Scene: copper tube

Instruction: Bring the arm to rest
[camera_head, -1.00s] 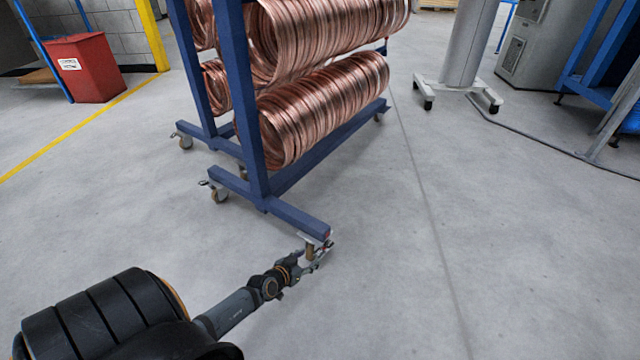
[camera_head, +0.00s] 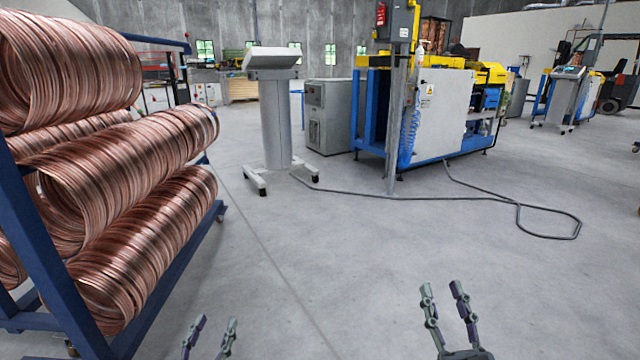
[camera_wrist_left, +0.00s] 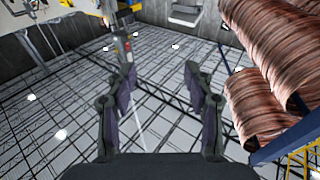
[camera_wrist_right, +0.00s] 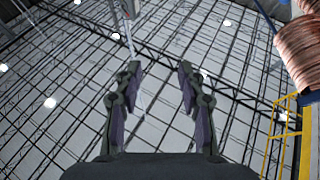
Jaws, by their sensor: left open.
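My left gripper (camera_head: 209,337) shows at the bottom of the head view, its two fingers pointing up and apart. In the left wrist view its fingers (camera_wrist_left: 160,92) stand apart with nothing between them. My right gripper (camera_head: 445,300) is further right at the bottom of the head view, fingers up and apart. In the right wrist view its fingers (camera_wrist_right: 155,82) are also spread and empty. Neither gripper touches anything that I can see. Most of both arms is out of the head view.
Copper tube coils (camera_head: 130,170) hang on a blue wheeled rack (camera_head: 45,250) at the left. A grey pedestal console (camera_head: 275,120) and a blue and yellow machine (camera_head: 440,115) stand ahead. A cable (camera_head: 520,205) lies on the floor. The middle floor is clear.

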